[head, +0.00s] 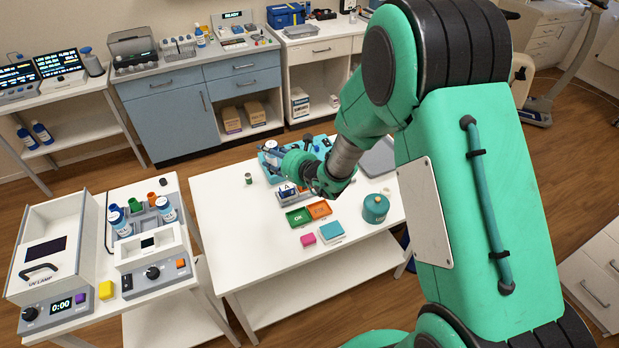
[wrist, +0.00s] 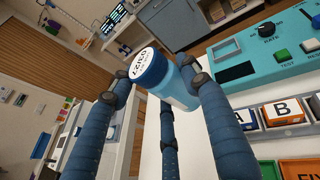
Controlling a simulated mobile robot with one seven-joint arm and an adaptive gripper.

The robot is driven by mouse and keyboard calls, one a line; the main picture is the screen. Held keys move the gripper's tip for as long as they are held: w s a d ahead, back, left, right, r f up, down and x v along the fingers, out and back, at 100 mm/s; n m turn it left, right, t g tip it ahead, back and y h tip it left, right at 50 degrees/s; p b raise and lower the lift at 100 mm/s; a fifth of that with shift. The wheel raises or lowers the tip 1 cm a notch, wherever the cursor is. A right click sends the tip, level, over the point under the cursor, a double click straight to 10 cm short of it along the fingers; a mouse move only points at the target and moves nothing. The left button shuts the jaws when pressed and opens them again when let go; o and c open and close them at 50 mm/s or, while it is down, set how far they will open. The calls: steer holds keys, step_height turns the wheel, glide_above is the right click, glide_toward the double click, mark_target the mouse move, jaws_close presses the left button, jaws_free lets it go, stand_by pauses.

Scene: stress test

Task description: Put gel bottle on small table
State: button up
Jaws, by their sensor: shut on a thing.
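My gripper (wrist: 160,88) is shut on a bottle, taken as the gel bottle (wrist: 178,85), with a blue body and a round white label on its cap. The bottle is tilted in the wrist view, between dark blue fingers. In the head view my gripper (head: 276,155) is over the back left part of a white table (head: 225,222), with the bottle (head: 271,147) at its tip. A smaller white table (head: 187,300) stands at the left. I cannot tell which table is the small table.
The left table carries a UV lamp box (head: 50,245), a grey device (head: 155,262) and a rack of bottles (head: 140,215). The middle table holds a teal device (wrist: 265,65), green and orange trays (head: 319,209) and a teal canister (head: 375,207). Its front left is clear.

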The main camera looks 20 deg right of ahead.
steer(key=s+a+f+n+g+y, duration=0.1)
steer(key=s+f+n+y, duration=0.1)
steer(key=s+f, duration=0.5)
steer(key=s+a+f+n+g+y+p, duration=0.1)
steer(key=s+f, duration=0.5)
steer(key=s, duration=0.9)
steer(key=a+n+g+y, duration=0.1)
steer(key=n+y, duration=0.1)
steer(key=shift+s+a+f+g+y, duration=0.2)
steer(key=shift+f+g+y, duration=0.1)
steer(key=shift+f+y, duration=0.1)
steer(key=shift+w, duration=0.15)
steer(key=w, duration=0.5)
steer(key=w+f+b, duration=0.1)
steer(key=w, duration=0.4)
steer(key=w+a+b, duration=0.1)
steer(key=w, duration=0.5)
steer(key=shift+f, duration=0.2)
steer(key=shift+s+f, duration=0.1)
steer(key=shift+f+b, duration=0.65)
steer(key=shift+f, duration=1.05)
steer(key=shift+f, duration=0.15)
